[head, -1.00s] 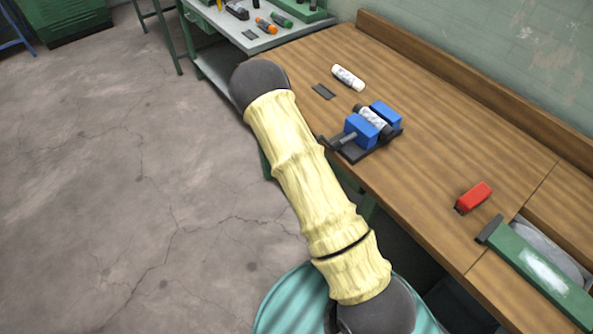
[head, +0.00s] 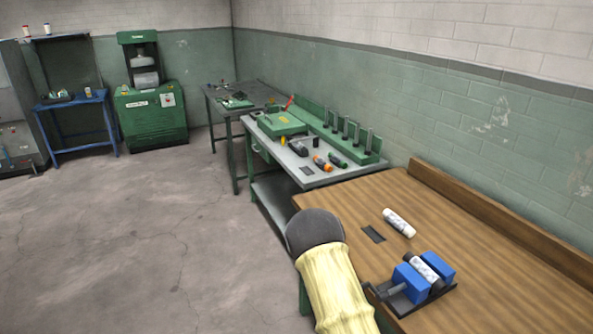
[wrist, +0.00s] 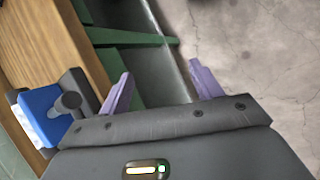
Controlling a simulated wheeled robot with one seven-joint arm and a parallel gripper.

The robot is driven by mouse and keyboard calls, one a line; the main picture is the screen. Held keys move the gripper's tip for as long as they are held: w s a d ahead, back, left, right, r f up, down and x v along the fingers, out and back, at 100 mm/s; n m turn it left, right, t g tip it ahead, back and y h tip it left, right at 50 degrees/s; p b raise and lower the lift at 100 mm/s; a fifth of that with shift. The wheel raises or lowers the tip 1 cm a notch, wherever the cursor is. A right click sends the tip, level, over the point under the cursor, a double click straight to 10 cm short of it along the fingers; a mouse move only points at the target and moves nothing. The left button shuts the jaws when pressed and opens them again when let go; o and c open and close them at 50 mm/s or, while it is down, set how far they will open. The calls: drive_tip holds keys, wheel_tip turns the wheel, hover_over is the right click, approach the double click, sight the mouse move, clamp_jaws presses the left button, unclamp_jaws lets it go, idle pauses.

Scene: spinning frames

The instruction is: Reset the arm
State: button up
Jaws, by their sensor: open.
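My gripper (wrist: 157,95) shows in the wrist view with its two purple fingers spread apart and nothing between them. It points down past the wooden bench's edge toward a green bench frame and the floor. In the head view my arm, in a pale yellow cover with a dark rounded joint, rises from the bottom beside the bench; the gripper itself is hidden there. The blue vise (head: 413,283) stands on the wooden bench (head: 500,270) with a white labelled cylinder (head: 424,270) between its jaws. Part of the vise also shows left of the gripper in the wrist view (wrist: 40,108).
A second white cylinder (head: 399,222) and a small dark plate (head: 373,234) lie on the bench behind the vise. A grey-topped table (head: 318,178) with tools and a green case (head: 281,124) stands beyond. The concrete floor (head: 150,240) at left is open.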

drive_tip(key=s+r+t+y, duration=0.4)
drive_tip(key=s+r+t, duration=0.2)
drive_tip(key=s+r, duration=1.2)
wheel_tip(320, 180, up, 2)
drive_tip(key=shift+s+r+m+t+y, duration=0.15)
drive_tip(key=shift+s+m+t+y, duration=0.15)
drive_tip(key=shift+s+m, duration=0.1)
